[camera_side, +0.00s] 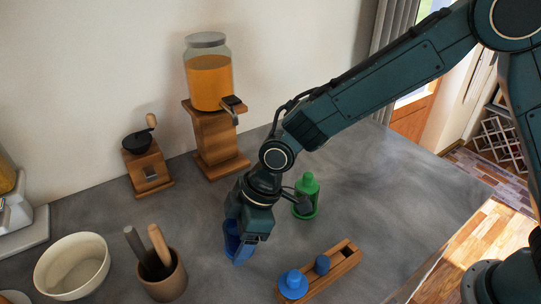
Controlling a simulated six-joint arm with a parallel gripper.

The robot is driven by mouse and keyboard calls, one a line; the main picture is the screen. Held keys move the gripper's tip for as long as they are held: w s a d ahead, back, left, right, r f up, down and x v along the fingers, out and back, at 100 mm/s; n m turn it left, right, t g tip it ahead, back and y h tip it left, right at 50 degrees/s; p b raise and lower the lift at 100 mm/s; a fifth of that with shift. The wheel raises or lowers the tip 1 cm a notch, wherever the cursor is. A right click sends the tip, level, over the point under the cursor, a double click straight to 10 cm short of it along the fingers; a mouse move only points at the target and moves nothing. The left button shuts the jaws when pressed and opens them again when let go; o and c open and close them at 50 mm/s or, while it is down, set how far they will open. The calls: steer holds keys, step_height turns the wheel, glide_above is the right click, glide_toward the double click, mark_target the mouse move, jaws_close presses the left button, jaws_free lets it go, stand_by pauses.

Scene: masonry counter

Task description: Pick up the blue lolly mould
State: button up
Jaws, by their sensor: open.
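My gripper (241,240) points down over the counter, left of the wooden rack, with its jaws open. A bright blue piece (236,249) shows at and below the jaws, partly hidden by them; it looks like a blue lolly mould standing on the counter. I cannot tell whether the jaws touch it. Another blue piece (293,284), with a round flange and a knob-like top, sits at the near end of the rack. A smaller dark blue piece (322,265) sits further along the rack. A green mould-like piece (307,190) stands on the counter behind, to the right of my gripper.
The wooden rack (344,263) lies at front right. A brown pot with two handles (166,282) and a cream bowl (72,264) stand left. A grinder (148,168) and a juice dispenser on a wooden stand (213,130) are by the wall. The counter's right side is clear.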

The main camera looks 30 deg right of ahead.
stand_by(0.3)
steer(key=c, duration=1.1)
steer(key=shift+r, duration=0.15)
step_height(320, 180, up, 20)
stand_by(0.5)
